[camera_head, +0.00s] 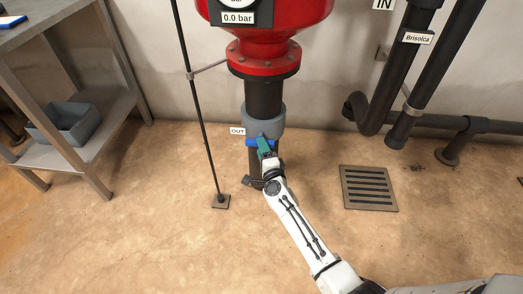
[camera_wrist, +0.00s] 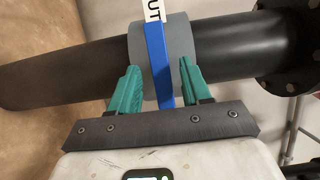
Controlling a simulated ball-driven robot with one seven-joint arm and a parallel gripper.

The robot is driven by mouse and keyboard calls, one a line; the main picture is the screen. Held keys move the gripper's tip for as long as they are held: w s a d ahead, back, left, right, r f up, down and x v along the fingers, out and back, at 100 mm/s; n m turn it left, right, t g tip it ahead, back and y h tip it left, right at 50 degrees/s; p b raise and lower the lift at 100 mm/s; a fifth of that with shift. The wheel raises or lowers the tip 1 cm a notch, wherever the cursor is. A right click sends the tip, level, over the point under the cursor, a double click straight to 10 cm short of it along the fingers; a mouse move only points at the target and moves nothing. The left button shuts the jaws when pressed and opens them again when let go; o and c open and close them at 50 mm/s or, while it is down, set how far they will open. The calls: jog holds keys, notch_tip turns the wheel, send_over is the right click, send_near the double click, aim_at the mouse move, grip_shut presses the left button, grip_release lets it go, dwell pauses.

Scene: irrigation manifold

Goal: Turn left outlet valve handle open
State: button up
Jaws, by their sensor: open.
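The outlet valve is a grey body (camera_head: 265,116) on a black vertical pipe under a red vessel, beside a white "OUT" label (camera_head: 237,131). Its blue handle (camera_head: 254,142) shows just beyond my gripper (camera_head: 264,146) in the head view. In the wrist view the blue handle (camera_wrist: 158,62) runs between the two green fingers of my gripper (camera_wrist: 160,85), in front of the grey valve body (camera_wrist: 180,45). The fingers are apart, one on each side of the handle, with gaps visible. The handle's far end is partly covered by the label.
A thin black rod (camera_head: 197,110) with a square floor foot stands left of the valve. A floor drain grate (camera_head: 368,188) lies to the right. A metal workbench with a grey bin (camera_head: 68,124) is at left. Black pipes (camera_head: 410,70) run at the right.

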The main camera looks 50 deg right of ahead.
jog(key=shift+w+d, duration=0.25)
jog(key=shift+w, duration=0.1)
grip_shut()
dwell(0.3)
